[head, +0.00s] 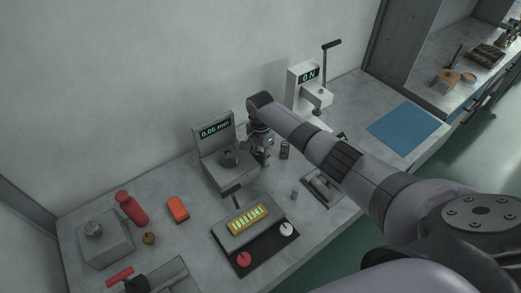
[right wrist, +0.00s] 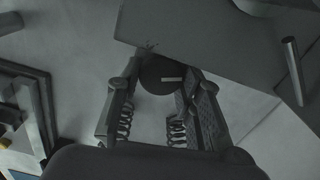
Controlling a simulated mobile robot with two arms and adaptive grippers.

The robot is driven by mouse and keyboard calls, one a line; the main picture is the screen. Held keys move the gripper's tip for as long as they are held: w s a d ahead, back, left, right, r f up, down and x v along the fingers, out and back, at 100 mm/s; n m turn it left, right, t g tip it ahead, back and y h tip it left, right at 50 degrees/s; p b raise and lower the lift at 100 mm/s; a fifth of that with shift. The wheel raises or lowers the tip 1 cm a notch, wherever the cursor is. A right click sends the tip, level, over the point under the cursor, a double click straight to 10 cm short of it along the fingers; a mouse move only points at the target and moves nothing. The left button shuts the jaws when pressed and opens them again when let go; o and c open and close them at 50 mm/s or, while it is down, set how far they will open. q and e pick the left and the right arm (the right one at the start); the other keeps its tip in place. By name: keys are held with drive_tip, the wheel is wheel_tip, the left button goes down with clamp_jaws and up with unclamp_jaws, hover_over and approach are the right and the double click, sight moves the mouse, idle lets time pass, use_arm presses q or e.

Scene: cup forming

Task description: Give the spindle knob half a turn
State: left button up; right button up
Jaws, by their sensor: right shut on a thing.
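The spindle knob (right wrist: 158,74) is a dark round disc with a short white mark, seen face-on in the right wrist view. The mark lies about level in that picture. My right gripper (right wrist: 160,86) has its two fingers on either side of the knob and is shut on it. There the gripper and arm hide the knob. My left gripper is in neither view.
A yellow-slotted tray (head: 247,217) is in front of the gauge. A blue mat (head: 402,130) lies right.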

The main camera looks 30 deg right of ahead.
sight(260, 154)
drive_tip(key=shift+w+r, duration=0.15)
drive_tip(key=shift+w, duration=0.05)
drive_tip(key=o, duration=1.2)
drive_tip(key=shift+s, duration=0.15)
drive_tip(key=shift+c, duration=0.2)
wheel_tip(260, 154, up, 12)
